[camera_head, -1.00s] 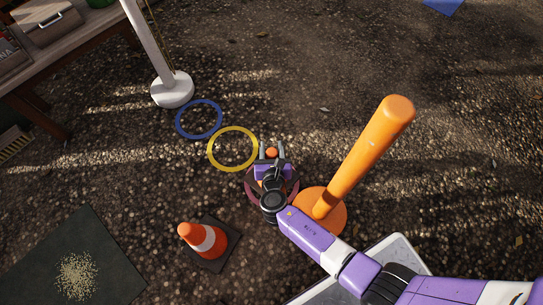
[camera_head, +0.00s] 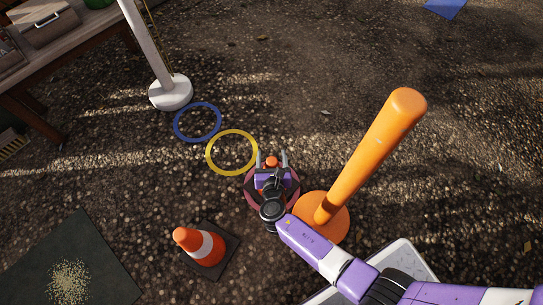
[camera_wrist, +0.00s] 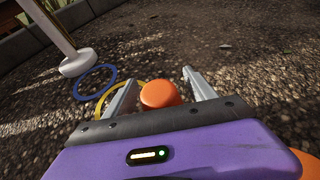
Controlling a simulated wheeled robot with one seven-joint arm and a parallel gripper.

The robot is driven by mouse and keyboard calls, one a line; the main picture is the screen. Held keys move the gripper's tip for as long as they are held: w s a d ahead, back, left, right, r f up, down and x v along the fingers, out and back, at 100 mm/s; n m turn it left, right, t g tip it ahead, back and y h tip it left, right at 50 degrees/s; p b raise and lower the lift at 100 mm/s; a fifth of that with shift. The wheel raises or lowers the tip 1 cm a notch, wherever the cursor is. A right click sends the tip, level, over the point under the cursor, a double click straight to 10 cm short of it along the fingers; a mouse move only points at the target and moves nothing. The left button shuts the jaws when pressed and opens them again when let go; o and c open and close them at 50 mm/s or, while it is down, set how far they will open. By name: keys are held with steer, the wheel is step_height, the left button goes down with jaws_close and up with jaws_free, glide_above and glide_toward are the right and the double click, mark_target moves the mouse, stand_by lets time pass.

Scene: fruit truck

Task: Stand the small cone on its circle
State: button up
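The small cone shows as a rounded orange tip (camera_head: 271,161) between the fingers of my gripper (camera_head: 272,158); its tip also shows in the wrist view (camera_wrist: 160,95). My gripper is open, with one finger on each side of the tip and a clear gap to the right finger. A pinkish-red circle (camera_head: 248,193) lies on the ground around and under the gripper. The cone's lower part is mostly hidden by my gripper, so I cannot tell exactly how its base sits in the circle.
A tall orange post (camera_head: 365,160) on a round base stands close to the right of my gripper. A striped cone (camera_head: 205,245) stands at lower left. A yellow ring (camera_head: 208,154) and a blue ring (camera_head: 176,125) lie at upper left, near a white post (camera_head: 170,93).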

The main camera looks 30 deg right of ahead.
steer(key=shift+s+a+r+p, duration=0.1)
steer(key=shift+s+r+p, duration=0.15)
steer(key=shift+r+p, duration=0.15)
steer(key=p+v, duration=0.5)
steer(key=v, duration=0.6)
steer(key=shift+s, duration=0.15)
steer(key=shift+a+f, duration=0.1)
steer(key=shift+f, duration=0.05)
steer(key=s+d+f+m+g+y, duration=0.25)
steer(key=s+m, duration=0.35)
steer(key=s, duration=0.4)
steer(key=s+r+m+y, duration=0.3)
steer(key=s+r+m, duration=0.2)
steer(key=s+m, duration=0.35)
steer(key=s+r+m+t, duration=0.2)
steer(key=r+m, duration=0.6)
steer(key=r, duration=0.7)
steer(key=s+r+m+t, duration=0.3)
steer(key=r+m, duration=0.5)
steer(key=r, duration=0.7)
steer(key=shift+s+d, duration=0.35)
steer(key=shift+s, duration=0.1)
